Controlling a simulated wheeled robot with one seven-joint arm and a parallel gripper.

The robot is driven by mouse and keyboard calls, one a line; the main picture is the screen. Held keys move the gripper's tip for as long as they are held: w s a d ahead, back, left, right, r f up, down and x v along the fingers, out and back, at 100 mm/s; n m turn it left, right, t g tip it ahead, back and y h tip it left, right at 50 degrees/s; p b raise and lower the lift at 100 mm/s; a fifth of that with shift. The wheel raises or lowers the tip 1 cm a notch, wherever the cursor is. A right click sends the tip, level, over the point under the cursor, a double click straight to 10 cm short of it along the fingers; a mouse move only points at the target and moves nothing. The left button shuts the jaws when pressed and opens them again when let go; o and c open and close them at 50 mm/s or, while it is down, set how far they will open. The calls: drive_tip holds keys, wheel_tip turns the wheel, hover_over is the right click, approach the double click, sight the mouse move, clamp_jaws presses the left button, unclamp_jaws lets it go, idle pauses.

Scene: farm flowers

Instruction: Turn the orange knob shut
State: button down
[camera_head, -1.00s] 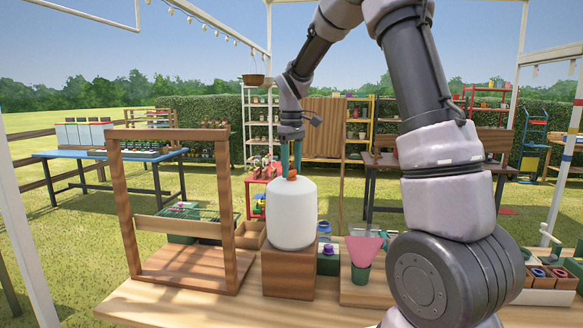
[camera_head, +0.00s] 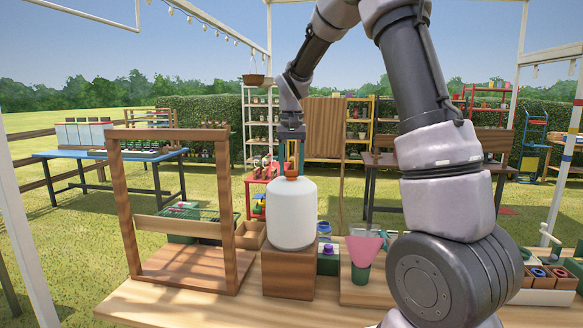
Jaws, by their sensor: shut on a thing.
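The orange knob (camera_head: 291,173) sits on top of a white rounded tank (camera_head: 291,214), which stands upright on a brown wooden block (camera_head: 289,270). My gripper (camera_head: 291,166) points straight down over the tank. Its green fingers are on either side of the knob and shut on it. The lower part of the knob and the tank's neck show below the fingertips.
A wooden frame (camera_head: 121,200) stands left of the tank on the table (camera_head: 180,306). A pink funnel (camera_head: 363,248) in a green pot and a dark green box with a purple top (camera_head: 328,260) stand to the right. My arm fills the right side.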

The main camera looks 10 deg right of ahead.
drive_tip(key=shift+m, duration=0.8)
drive_tip(key=shift+c, duration=1.2)
unclamp_jaws()
drive_tip(key=shift+r, duration=0.1)
wheel_tip(320, 180, up, 11)
